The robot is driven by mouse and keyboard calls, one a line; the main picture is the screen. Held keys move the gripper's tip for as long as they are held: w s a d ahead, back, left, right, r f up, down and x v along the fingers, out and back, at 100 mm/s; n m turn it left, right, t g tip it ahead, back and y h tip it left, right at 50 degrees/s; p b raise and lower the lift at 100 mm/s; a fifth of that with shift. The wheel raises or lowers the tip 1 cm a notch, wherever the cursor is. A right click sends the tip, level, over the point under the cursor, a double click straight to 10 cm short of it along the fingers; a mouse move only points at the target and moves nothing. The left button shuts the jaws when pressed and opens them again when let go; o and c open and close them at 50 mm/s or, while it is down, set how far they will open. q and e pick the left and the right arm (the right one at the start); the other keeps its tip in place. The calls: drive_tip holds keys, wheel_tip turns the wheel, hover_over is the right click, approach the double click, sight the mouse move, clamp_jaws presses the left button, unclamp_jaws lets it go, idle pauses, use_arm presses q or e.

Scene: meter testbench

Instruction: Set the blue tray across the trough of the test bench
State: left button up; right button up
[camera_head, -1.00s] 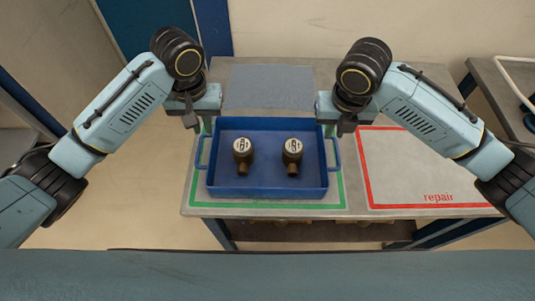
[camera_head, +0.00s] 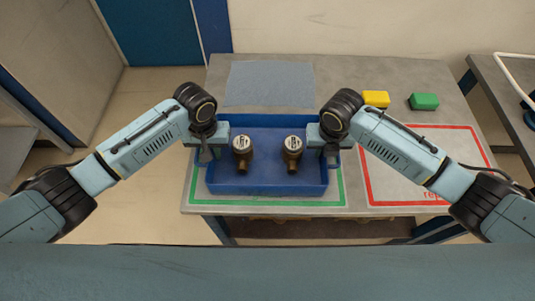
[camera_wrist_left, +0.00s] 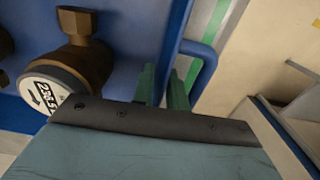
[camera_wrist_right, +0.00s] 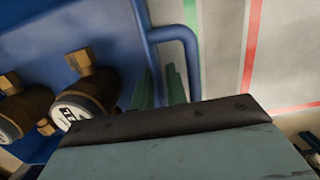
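The blue tray (camera_head: 267,189) lies flat on the table inside the green outline, with two brass meters, a left one (camera_head: 243,152) and a right one (camera_head: 292,153), upright in it. My left gripper (camera_head: 206,157) is at the tray's left end. In the left wrist view its green fingers (camera_wrist_left: 163,88) are apart, at the tray's end wall beside the handle (camera_wrist_left: 208,68). My right gripper (camera_head: 332,158) is at the right end, its fingers (camera_wrist_right: 160,88) also apart by the wall and handle (camera_wrist_right: 188,42). Neither visibly clamps the tray. I cannot identify the trough.
A red-outlined repair area (camera_head: 400,170) lies right of the tray, empty of objects. Yellow (camera_head: 376,99) and green (camera_head: 424,101) blocks stand behind it. A grey mat (camera_head: 270,84) lies behind the tray. Another bench (camera_head: 490,80) with a white tube stands at the far right.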

use_arm(q)
drive_tip(key=shift+f, duration=0.1)
drive_tip(key=shift+c, duration=0.4)
use_arm(e)
drive_tip(key=shift+f, duration=0.1)
drive_tip(key=shift+c, duration=0.4)
use_arm(q)
clamp_jaws()
use_arm(e)
clamp_jaws()
use_arm(q)
drive_tip(key=shift+w+r, duration=0.1)
drive_tip(key=shift+r, duration=0.15)
use_arm(e)
drive_tip(key=shift+w+r, duration=0.1)
drive_tip(key=shift+r, duration=0.15)
